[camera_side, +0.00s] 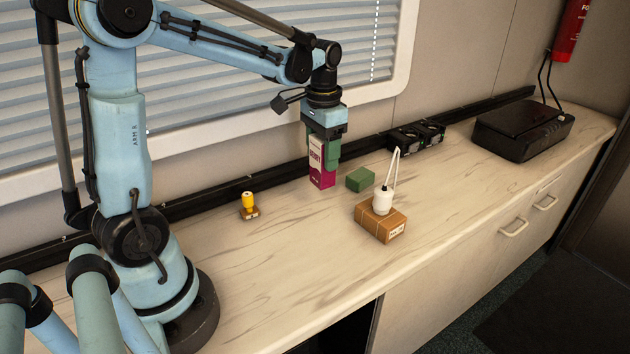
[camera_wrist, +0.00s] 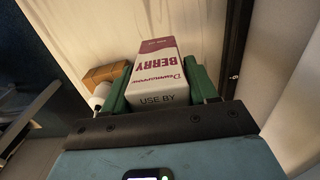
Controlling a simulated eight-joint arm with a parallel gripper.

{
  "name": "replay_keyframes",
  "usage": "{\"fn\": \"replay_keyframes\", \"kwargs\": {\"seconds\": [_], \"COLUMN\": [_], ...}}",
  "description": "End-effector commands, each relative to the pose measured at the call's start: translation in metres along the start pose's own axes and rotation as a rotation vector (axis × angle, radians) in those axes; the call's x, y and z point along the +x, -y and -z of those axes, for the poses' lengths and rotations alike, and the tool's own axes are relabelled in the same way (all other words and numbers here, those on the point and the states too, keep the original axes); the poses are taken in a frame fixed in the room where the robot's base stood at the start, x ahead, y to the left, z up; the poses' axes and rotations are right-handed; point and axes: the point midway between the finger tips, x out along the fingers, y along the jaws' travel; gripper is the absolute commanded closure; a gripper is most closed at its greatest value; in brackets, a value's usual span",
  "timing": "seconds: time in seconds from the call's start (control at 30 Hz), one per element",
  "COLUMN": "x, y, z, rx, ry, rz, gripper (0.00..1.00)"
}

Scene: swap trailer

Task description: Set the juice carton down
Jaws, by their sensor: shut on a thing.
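The juice carton (camera_side: 321,168) is white on top and magenta below, with berry lettering. It is upright in my gripper (camera_side: 324,147), whose green fingers are shut on it from both sides. In the side view its bottom is at or just above the counter; I cannot tell whether it touches. In the wrist view the carton (camera_wrist: 160,72) fills the space between the green fingers (camera_wrist: 160,88), and its label reads "BERRY" and "USE BY".
A green block (camera_side: 360,180) stands close to the right of the carton. A brown box (camera_side: 381,222) bears a white object (camera_side: 383,200) with a thin loop. A yellow-topped stamp-like item (camera_side: 249,203) is to the left. A black case (camera_side: 523,130) lies at the far right. The front counter (camera_side: 290,260) is clear.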

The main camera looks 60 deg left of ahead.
Motion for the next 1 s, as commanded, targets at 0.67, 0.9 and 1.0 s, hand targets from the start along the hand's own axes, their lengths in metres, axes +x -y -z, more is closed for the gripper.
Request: {"fn": "replay_keyframes", "kwargs": {"seconds": [0.67, 0.9, 1.0], "x": [0.060, 0.063, 0.064], "y": [0.038, 0.038, 0.038], "z": [0.006, 0.006, 0.006], "rx": [0.002, 0.002, 0.002], "ry": [0.000, 0.000, 0.000], "rz": [0.000, 0.000, 0.000], "gripper": [0.80, 0.80, 0.80]}}
